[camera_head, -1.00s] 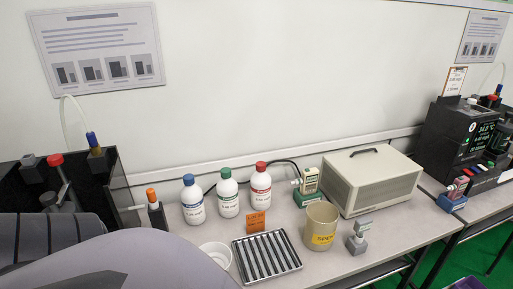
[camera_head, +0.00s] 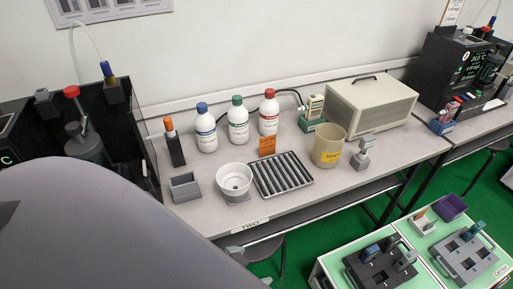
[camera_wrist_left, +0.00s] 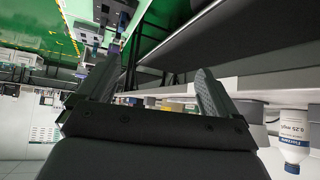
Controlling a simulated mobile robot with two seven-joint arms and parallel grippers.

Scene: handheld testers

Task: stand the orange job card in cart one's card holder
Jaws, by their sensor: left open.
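The orange job card (camera_head: 267,145) stands upright on the bench, just behind the ribbed black tray (camera_head: 309,181). Two carts with pale green tops (camera_head: 329,264) are at the lower right; I cannot tell which is cart one, nor make out its card holder. My left arm fills the lower left of the head view, and its fingertips are hard to make out there. In the left wrist view my left gripper (camera_wrist_left: 155,92) has its fingers apart with nothing between them. My right gripper is not in view.
White bottles (camera_head: 238,121) with coloured caps stand behind the card. A white bowl (camera_head: 234,180), tan cup (camera_head: 328,146) and grey stand (camera_head: 361,159) surround the tray. Grey fixtures (camera_head: 381,263) and a purple bin (camera_head: 451,207) occupy the carts. Green floor separates carts and bench.

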